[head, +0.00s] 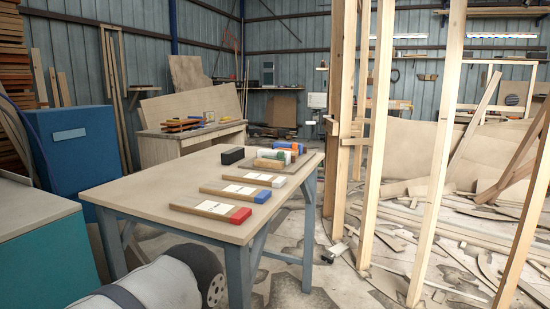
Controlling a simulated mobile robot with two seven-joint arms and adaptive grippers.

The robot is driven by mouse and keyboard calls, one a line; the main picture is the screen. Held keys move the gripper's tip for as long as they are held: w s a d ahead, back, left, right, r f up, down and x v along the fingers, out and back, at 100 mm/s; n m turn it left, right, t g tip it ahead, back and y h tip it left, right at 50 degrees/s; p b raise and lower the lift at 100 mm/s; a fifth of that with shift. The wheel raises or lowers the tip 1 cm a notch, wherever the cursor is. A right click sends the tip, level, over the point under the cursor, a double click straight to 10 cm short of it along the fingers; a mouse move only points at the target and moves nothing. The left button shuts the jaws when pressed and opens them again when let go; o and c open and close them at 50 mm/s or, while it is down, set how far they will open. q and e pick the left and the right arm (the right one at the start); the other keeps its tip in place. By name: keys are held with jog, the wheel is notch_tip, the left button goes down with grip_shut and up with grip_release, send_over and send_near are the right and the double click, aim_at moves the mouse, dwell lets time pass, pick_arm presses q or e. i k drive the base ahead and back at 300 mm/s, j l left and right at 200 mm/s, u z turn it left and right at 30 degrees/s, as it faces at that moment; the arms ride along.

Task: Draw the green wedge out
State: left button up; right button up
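A small green piece (281,155) shows among the blocks at the far right of the wooden table (160,200). It sits beside a light wooden block (268,163) and a whitish block, and is too small for me to tell its full shape. Part of it may be hidden by the nearer blocks. Neither of my grippers is in view.
A black block (233,156) stands behind. Upright timber posts (375,130) stand right of the table.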

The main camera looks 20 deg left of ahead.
aim_at(281, 155)
jog(key=i+j+z, duration=0.2)
jog(key=z, duration=0.3)
jog(key=i+j+z, duration=0.25)
jog(key=z, duration=0.2)
